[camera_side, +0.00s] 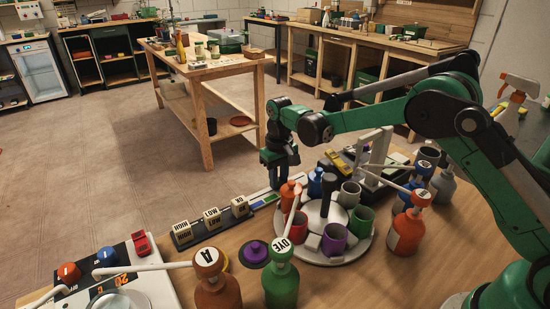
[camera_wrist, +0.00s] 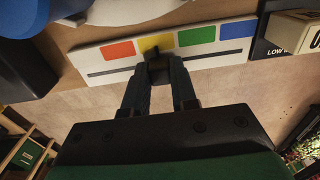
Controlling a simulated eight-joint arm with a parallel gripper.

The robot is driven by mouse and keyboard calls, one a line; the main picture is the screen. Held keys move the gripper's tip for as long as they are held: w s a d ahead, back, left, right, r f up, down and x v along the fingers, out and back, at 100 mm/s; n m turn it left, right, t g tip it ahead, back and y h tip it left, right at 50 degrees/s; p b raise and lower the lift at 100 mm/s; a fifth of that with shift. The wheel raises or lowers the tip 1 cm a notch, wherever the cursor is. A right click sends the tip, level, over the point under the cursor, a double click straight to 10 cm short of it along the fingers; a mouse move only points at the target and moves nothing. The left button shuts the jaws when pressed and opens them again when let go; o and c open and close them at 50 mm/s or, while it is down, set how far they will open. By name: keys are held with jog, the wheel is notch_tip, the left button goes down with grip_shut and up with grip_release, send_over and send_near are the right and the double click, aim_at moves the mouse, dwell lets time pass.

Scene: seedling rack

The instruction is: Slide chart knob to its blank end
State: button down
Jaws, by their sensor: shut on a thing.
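The chart is a white strip with a long dark slot and red, yellow, green and blue patches, seen in the wrist view (camera_wrist: 100,61). In the side view its end with coloured patches (camera_side: 264,202) shows left of my gripper. The small dark knob (camera_wrist: 153,52) sits on the slot just below the yellow patch. My gripper (camera_wrist: 158,74) is shut on the knob. In the side view my gripper (camera_side: 276,182) points down over the strip and hides the knob. The slot runs past the red patch toward the strip's left end in the wrist view.
A round carousel (camera_side: 316,256) with coloured cups stands close right of my gripper. Labelled blocks (camera_side: 212,218) stand left of the chart. Spouted bottles (camera_side: 281,284) stand in front. A dark object (camera_wrist: 22,72) lies near the strip's left end.

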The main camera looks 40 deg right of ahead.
aim_at(304, 176)
jog(key=d, duration=0.7)
jog(key=shift+d, duration=0.3)
jog(key=c, duration=0.7)
grip_release()
jog(key=shift+r, duration=2.85)
